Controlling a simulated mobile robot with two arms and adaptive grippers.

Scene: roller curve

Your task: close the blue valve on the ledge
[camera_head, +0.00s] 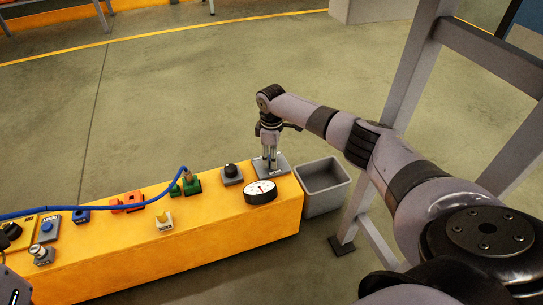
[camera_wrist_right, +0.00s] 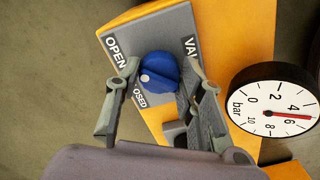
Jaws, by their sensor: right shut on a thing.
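The blue valve knob (camera_wrist_right: 160,72) sits on a grey plate (camera_wrist_right: 178,22) with the labels OPEN, partly hidden CLOSED and partly hidden VALVE. A pale mark on the knob faces the lower left, toward the CLOSED lettering. My right gripper (camera_wrist_right: 164,75) has one finger on each side of the knob and is shut on it. In the head view my right gripper (camera_head: 270,163) points down over the plate (camera_head: 283,161) at the right end of the yellow ledge (camera_head: 215,215), and it hides the knob there.
A black knob (camera_head: 231,170) and green fitting with a blue hose (camera_head: 110,208) are to the left. A grey bin (camera_head: 325,185) and grey frame post (camera_head: 405,75) stand right.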

